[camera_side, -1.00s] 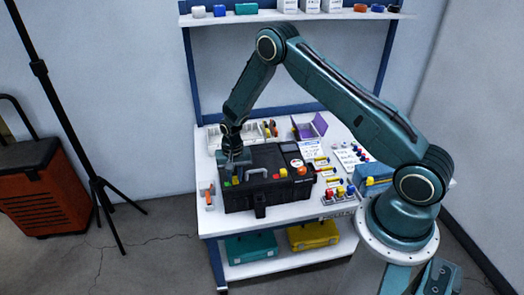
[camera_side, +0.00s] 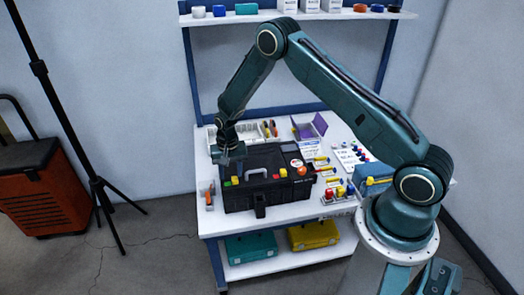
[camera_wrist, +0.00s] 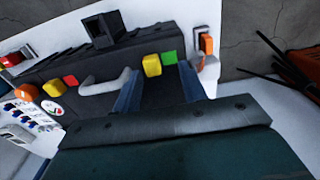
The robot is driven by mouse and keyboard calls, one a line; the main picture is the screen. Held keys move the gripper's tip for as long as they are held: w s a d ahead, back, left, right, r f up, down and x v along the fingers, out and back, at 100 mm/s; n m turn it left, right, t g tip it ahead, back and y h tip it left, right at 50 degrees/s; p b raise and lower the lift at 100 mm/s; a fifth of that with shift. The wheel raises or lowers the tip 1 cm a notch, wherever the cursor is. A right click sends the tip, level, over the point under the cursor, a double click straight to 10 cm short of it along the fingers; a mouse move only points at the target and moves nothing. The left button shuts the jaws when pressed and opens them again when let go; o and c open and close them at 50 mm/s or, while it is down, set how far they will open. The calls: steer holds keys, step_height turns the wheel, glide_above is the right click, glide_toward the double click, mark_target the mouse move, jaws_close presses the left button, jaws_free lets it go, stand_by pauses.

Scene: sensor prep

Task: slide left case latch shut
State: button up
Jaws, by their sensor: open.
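The black case (camera_side: 265,194) sits closed on the white bench. Its left latch is a yellow block (camera_side: 235,180) with a green patch (camera_side: 227,183) on its left side. In the wrist view, that yellow block (camera_wrist: 152,65) and green patch (camera_wrist: 170,57) lie just beyond my fingers. The other yellow latch block (camera_side: 283,172) has a red patch (camera_side: 276,176) beside it. The grey handle (camera_wrist: 100,86) lies between the latches. My gripper (camera_side: 227,161) is open and empty, above the case's left part; its two fingers (camera_wrist: 160,88) show apart in the wrist view.
An orange round knob (camera_side: 302,171) sits at the case's right. A small orange-and-white item (camera_side: 208,197) stands left of the case. A white divided tray (camera_side: 214,134) and an open purple box (camera_side: 312,127) are behind. Vials and labelled parts crowd the bench right of the case.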

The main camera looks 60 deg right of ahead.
step_height(320, 180, up, 12)
step_height(320, 180, up, 14)
steer(key=n+t, duration=0.2)
steer(key=n, duration=0.1)
glide_above(232, 183)
steer(key=s+a, duration=0.2)
steer(key=s, duration=0.3)
steer(key=shift+s+a+r, duration=0.25)
steer(key=shift+s+r, duration=0.1)
steer(key=shift+r, duration=0.35)
steer(key=shift+r, duration=0.1)
steer(key=s+a+r+n+t, duration=0.2)
steer(key=s+r+n, duration=0.1)
steer(key=s+r, duration=0.85)
steer(key=s+a+f+n+t, duration=0.1)
steer(key=s+n, duration=0.2)
steer(key=s, duration=1.1)
steer(key=shift+s+a+t, duration=0.15)
steer(key=shift+s+t, duration=0.15)
steer(key=shift+s, duration=0.05)
